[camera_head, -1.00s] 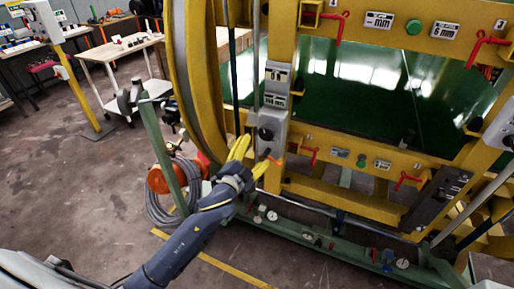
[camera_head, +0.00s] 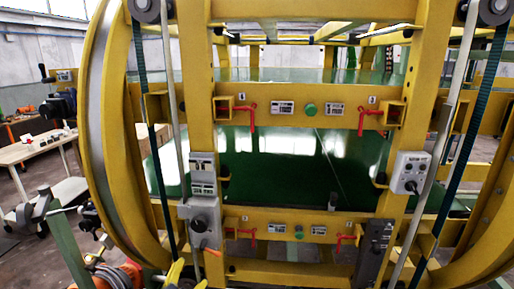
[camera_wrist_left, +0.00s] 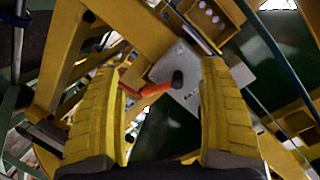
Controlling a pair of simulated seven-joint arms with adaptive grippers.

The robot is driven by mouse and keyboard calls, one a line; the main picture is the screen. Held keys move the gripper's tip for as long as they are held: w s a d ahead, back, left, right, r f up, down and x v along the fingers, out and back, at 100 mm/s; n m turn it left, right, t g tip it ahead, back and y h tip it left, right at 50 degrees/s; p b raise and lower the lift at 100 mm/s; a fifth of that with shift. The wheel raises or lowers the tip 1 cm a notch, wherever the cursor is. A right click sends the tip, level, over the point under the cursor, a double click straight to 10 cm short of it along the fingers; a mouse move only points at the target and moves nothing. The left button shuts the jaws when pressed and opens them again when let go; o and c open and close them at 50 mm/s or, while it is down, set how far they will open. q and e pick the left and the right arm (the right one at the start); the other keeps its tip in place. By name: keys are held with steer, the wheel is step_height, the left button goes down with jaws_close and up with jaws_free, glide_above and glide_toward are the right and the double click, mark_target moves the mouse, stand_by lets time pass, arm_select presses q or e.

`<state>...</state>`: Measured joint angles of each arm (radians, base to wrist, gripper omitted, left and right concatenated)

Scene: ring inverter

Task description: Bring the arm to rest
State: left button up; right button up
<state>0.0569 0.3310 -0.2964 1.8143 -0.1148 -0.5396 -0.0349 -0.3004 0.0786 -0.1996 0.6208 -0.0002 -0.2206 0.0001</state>
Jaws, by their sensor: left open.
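My left gripper (camera_head: 188,276) shows only as yellow fingertips at the bottom edge of the head view, below the grey control box (camera_head: 203,214). In the left wrist view, my left gripper (camera_wrist_left: 160,75) has its two ribbed yellow fingers spread wide. An orange-red lever (camera_wrist_left: 150,89) shows in the gap between them, with a black knob (camera_wrist_left: 178,79) on a grey plate (camera_wrist_left: 193,80) behind. No finger is closed on the lever; whether one touches it, I cannot tell. My right gripper is in neither view.
The large yellow ring frame (camera_head: 101,130) fills the head view, with green panels (camera_head: 290,170) inside. A second control box (camera_head: 409,172) hangs on the right post. A table (camera_head: 38,148) stands at the far left. Yellow beams lie close around the gripper.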

arm_select(q)
steer(key=s+a+f+n+g+y, duration=0.1)
steer(key=s+a+f+g, duration=0.15)
steer(key=f, duration=0.85)
steer(key=s+a+f+n+g, duration=0.1)
steer(key=s+f, duration=0.2)
steer(key=f, duration=0.8)
steer(key=s+a+f+n+g, duration=0.2)
steer(key=s+f+g, duration=0.2)
steer(key=s+f, duration=1.1)
steer(key=s+f+n+g, duration=0.1)
steer(key=s+f+g, duration=0.2)
steer(key=s+f, duration=1.2)
steer(key=s+d+f+g, duration=0.2)
steer(key=s, duration=1)
steer(key=s+d+f+n+g, duration=0.1)
steer(key=s+f+g, duration=0.1)
steer(key=s, duration=1)
steer(key=shift+s+d+f+y, duration=0.25)
steer(key=shift+s+d+y, duration=0.05)
steer(key=shift+s+d, duration=0.05)
